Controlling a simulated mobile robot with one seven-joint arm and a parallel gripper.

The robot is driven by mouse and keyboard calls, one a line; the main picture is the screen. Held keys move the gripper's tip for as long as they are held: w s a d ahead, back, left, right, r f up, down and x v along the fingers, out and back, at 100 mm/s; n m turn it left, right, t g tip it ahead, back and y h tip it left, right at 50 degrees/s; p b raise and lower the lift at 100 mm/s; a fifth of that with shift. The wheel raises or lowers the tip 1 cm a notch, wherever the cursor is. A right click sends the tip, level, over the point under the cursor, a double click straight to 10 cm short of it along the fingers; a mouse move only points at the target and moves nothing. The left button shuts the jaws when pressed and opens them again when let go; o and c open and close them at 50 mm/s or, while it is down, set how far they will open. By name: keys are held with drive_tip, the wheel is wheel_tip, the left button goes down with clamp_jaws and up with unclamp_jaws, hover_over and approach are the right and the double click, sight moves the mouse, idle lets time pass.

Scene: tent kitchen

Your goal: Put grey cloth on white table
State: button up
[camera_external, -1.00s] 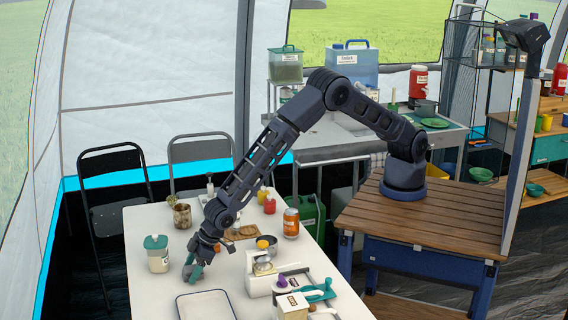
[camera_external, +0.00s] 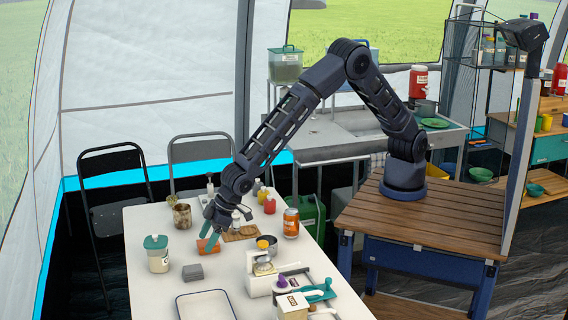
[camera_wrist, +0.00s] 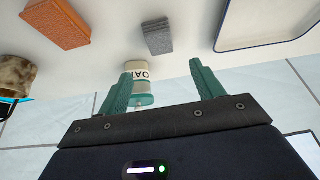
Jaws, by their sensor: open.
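The grey cloth (camera_external: 193,272) lies as a small folded block on the white table (camera_external: 150,296), between the lidded jar and the white tray. It also shows in the wrist view (camera_wrist: 158,36), apart from the fingers. My gripper (camera_external: 212,238) is above the table, behind and to the right of the cloth, near an orange block. In the wrist view its two green fingers (camera_wrist: 161,70) are spread with nothing held between them.
The orange block (camera_wrist: 57,22) lies near my gripper. A jar with a green lid (camera_external: 158,254) stands left of the cloth, and a white tray (camera_external: 205,294) lies in front. A cup (camera_external: 182,215), an orange can (camera_external: 291,222) and a white scale stand around.

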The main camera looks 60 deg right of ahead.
drive_tip(key=w+d+r+m, duration=0.1)
drive_tip(key=w+d+r, duration=0.5)
drive_tip(key=d, duration=0.4)
drive_tip(key=w+d+r+m, duration=0.1)
drive_tip(key=w+d+r, duration=0.2)
drive_tip(key=d+r, duration=0.6)
drive_tip(key=d+r+m+h, duration=0.1)
drive_tip(key=d+r, duration=0.5)
drive_tip(key=d, duration=0.6)
drive_tip(key=d+r+m+h, duration=0.15)
drive_tip(key=d+r, duration=0.45)
drive_tip(key=d, duration=0.6)
drive_tip(key=s+d+r+m, duration=0.1)
drive_tip(key=s+d+r, duration=0.1)
drive_tip(key=s+d, duration=0.35)
drive_tip(key=s+d+r+m, duration=0.1)
drive_tip(key=s+d+r, duration=0.1)
drive_tip(key=d, duration=0.7)
drive_tip(key=s+d+r+m, duration=0.1)
drive_tip(key=s+d+r, duration=0.1)
drive_tip(key=s+d, duration=0.35)
drive_tip(key=s+d+f+m+h, duration=0.1)
drive_tip(key=s+d+f, duration=0.1)
drive_tip(key=s+d, duration=1)
drive_tip(key=s, duration=0.3)
drive_tip(key=shift+s+d+f+m+h, duration=0.15)
drive_tip(key=shift+s+f+m+h, duration=0.1)
drive_tip(key=shift+m+h, duration=0.1)
